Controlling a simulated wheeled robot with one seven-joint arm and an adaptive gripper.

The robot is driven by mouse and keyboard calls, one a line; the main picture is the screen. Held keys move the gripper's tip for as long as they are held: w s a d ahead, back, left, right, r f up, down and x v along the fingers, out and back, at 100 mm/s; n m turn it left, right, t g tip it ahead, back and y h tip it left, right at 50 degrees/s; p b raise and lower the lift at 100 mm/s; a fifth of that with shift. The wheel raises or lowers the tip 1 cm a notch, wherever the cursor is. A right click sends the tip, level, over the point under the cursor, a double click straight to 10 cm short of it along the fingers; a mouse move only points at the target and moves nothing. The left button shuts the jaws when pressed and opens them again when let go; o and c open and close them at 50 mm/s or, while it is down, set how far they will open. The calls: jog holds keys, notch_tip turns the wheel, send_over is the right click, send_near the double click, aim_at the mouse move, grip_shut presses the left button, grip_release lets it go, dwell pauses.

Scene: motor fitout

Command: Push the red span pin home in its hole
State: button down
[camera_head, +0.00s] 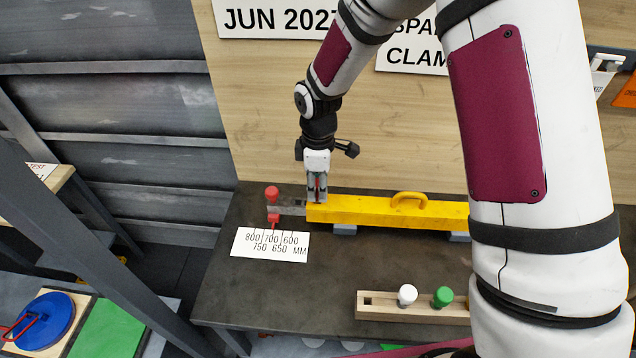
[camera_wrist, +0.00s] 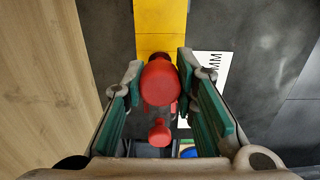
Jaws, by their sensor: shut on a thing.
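The red span pin (camera_wrist: 160,84) is between my gripper's (camera_wrist: 160,85) two green-padded fingers in the wrist view, its round head towards the camera. In the head view my gripper (camera_head: 317,197) points down at the left end of the yellow beam (camera_head: 375,213), with a little red between its fingers. The pin's hole and the depth of its shank are hidden by the head and fingers. A grey bar (camera_head: 291,211) sticks out left of the beam. A second red knob (camera_head: 272,193) stands at its outer end and also shows in the wrist view (camera_wrist: 160,133).
A white scale card (camera_head: 270,244) lies in front of the bar. A wooden block (camera_head: 380,306) holding a white knob (camera_head: 407,294) and a green knob (camera_head: 443,296) is at the front. A yellow handle (camera_head: 409,198) rises from the beam. The wooden panel stands close behind.

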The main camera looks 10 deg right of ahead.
jog(key=shift+f, duration=0.5)
jog(key=c, duration=1.2)
grip_release()
jog(key=shift+r, duration=0.1)
notch_tip(320, 180, up, 12)
jog(key=shift+f, duration=0.1)
jog(key=s+d+r+m+t, duration=0.2)
jog(key=s+d+r+m, duration=0.4)
jog(key=s+r, duration=0.25)
jog(key=s+d+r+m+t, duration=0.2)
jog(key=s+d+r+m, duration=0.3)
jog(key=s+r, duration=0.35)
jog(key=s+m, duration=0.1)
jog(key=s, duration=0.1)
jog(key=s+d+r+m+t, duration=0.1)
jog(key=s+m, duration=0.1)
jog(key=s+d+m, duration=0.1)
jog(key=s, duration=0.2)
jog(key=shift+s+d+r+m+t, duration=0.1)
jog(key=shift+d+r+m+t, duration=0.05)
jog(key=shift+r+m+t, duration=0.2)
